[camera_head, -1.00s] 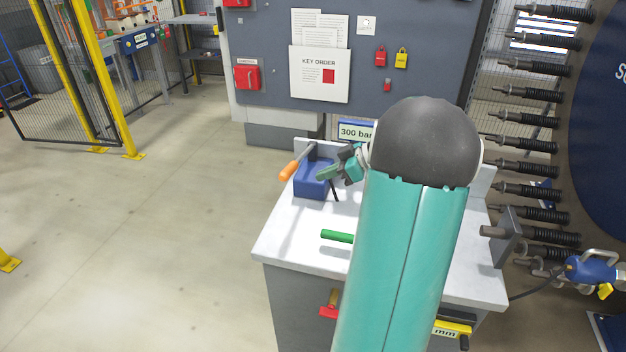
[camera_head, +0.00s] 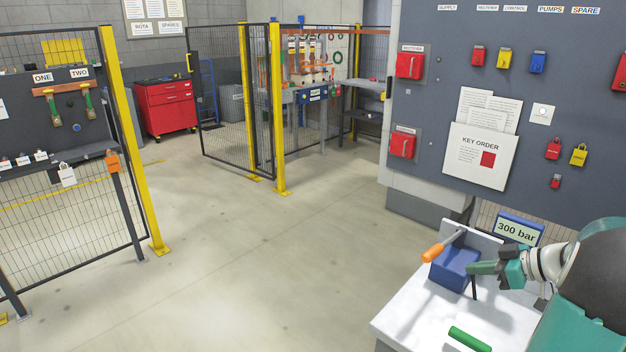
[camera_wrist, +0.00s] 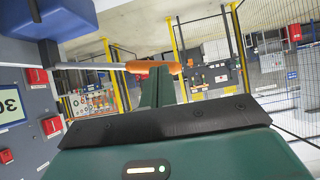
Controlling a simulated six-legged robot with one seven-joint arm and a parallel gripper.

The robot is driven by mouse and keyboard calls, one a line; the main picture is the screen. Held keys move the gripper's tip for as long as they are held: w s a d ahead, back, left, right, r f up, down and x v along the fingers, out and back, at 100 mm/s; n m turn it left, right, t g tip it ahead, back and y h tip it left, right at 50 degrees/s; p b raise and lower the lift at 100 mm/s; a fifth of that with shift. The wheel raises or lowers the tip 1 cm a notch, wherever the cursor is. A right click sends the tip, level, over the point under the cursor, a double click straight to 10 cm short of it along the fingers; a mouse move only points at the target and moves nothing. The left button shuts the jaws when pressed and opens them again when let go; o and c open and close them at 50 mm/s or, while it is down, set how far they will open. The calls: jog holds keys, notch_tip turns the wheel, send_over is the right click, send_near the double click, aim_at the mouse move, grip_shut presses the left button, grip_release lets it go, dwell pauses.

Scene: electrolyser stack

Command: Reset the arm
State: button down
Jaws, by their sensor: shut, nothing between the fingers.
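My gripper (camera_head: 472,268) shows at the lower right of the head view, at the end of my green arm. It is shut and holds nothing. Its tips are beside the blue block (camera_head: 456,266) on the white bench; I cannot tell whether they touch it.
A green rod (camera_head: 469,339) lies on the bench (camera_head: 400,322). A "300 bar" sign (camera_head: 516,229) stands behind. A grey panel (camera_head: 450,85) carries padlocks and a key order card (camera_head: 478,157). Yellow-posted mesh fences (camera_head: 130,140) stand left. The floor (camera_head: 270,260) between is clear.

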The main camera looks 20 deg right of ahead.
jog(key=w+a+r+m+g+h, duration=0.1)
jog(key=a+r+g, duration=0.15)
jog(key=a, duration=0.95)
jog(key=a+r+m+g, duration=0.1)
jog(key=a+r+g, duration=0.15)
jog(key=a, duration=0.85)
jog(key=s+a+m+h, duration=0.3)
jog(key=s+a, duration=0.8)
jog(key=a, duration=0.5)
jog(key=shift+s+a+r+t+h, duration=0.25)
jog(key=shift+r+t+h, duration=0.1)
jog(key=shift+h, duration=0.35)
jog(key=shift+d+m, duration=0.2)
jog(key=shift+m, duration=0.1)
